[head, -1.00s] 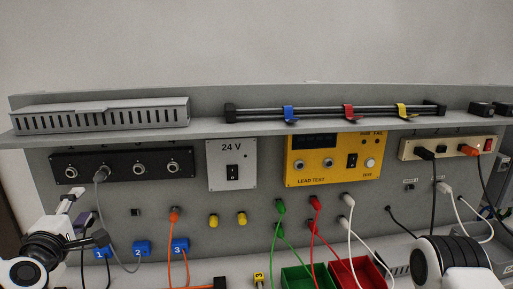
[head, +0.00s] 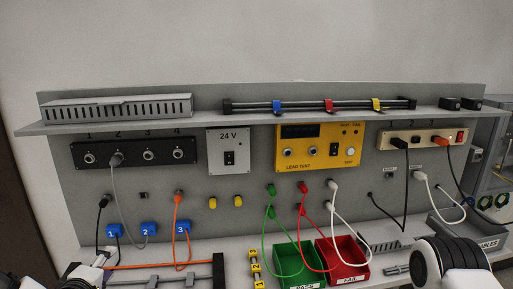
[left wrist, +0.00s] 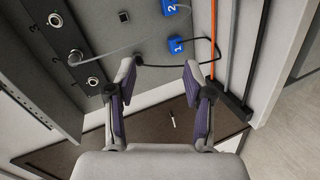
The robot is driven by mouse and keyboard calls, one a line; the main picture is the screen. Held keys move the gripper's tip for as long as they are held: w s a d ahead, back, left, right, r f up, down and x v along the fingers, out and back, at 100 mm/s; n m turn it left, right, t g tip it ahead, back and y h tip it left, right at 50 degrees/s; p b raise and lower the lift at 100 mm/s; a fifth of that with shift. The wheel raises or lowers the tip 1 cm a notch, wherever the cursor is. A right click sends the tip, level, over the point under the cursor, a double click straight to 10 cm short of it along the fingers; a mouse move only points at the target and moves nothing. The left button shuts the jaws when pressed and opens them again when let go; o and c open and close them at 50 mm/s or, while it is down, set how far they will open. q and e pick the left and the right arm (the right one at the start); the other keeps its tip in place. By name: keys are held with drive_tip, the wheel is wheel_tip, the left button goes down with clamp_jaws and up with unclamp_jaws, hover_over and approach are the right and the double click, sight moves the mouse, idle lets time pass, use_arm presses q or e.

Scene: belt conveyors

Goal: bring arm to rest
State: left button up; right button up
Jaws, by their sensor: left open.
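My left gripper (left wrist: 158,72) is open in the left wrist view, with nothing between its dark-padded fingers. In the head view only part of my left arm shows at the lower left corner, below the blue tags. A black cable beside the blue tag 1 (left wrist: 176,45) shows beyond the fingertips in the left wrist view; the gap to it is hard to judge. In the head view, part of my right arm shows at the lower right, but its gripper is out of frame.
The upright panel carries a black socket strip (head: 134,151), a 24 V box (head: 228,152) and a yellow lead tester (head: 318,146). A green bin (head: 296,259) and a red bin (head: 343,262) stand below. Several cables hang in front of the panel.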

use_arm(q)
drive_tip(key=s+d+f+m+g+h, duration=0.1)
drive_tip(key=s+d+f+m+g, duration=0.15)
drive_tip(key=f, duration=0.55)
drive_tip(key=s+d+f+m+g+h, duration=0.1)
drive_tip(key=s+d+f+m+g, duration=0.15)
drive_tip(key=f, duration=0.55)
drive_tip(key=s+d+f+m+g, duration=0.2)
drive_tip(key=s+f+m+g, duration=0.1)
drive_tip(key=s, duration=0.4)
drive_tip(key=s+d+f+m+g, duration=0.3)
drive_tip(key=s+f+m, duration=0.2)
drive_tip(key=s+f, duration=0.3)
drive_tip(key=s+d+f+m+g+b, duration=0.1)
drive_tip(key=s+d+f+m+g, duration=0.2)
drive_tip(key=s+f, duration=0.3)
drive_tip(key=shift+s+m+h, duration=0.4)
drive_tip(key=shift+s+m, duration=0.2)
drive_tip(key=shift+s, duration=0.25)
drive_tip(key=shift+d, duration=0.1)
